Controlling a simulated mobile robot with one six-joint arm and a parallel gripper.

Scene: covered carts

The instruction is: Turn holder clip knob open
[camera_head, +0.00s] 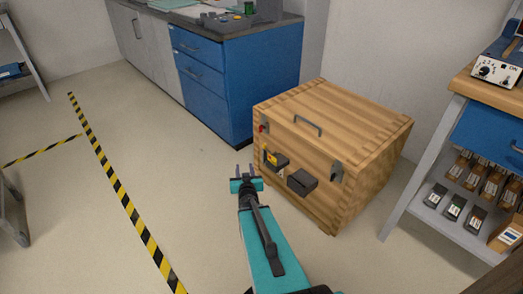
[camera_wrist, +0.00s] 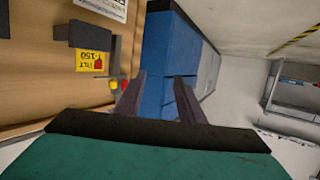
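A wooden crate (camera_head: 315,150) stands on the floor with a grey handle on its upper part. A clip with a red knob (camera_head: 263,128) is at its left edge, and a grey clip (camera_head: 336,172) is at its right edge. In the wrist view, a small red and yellow knob (camera_wrist: 118,84) shows beside the left finger, on a grey clip. My gripper (camera_head: 244,170) is open and empty, in front of the crate's left side and below the red knob. The wrist view shows its two fingers (camera_wrist: 158,95) apart. I cannot tell whether a finger touches the knob.
Two dark blocks (camera_head: 302,182) stick out of the crate's front, with a yellow label (camera_wrist: 90,60) near one. A blue cabinet (camera_head: 235,90) stands behind it. A shelf unit (camera_head: 430,215) is at right.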

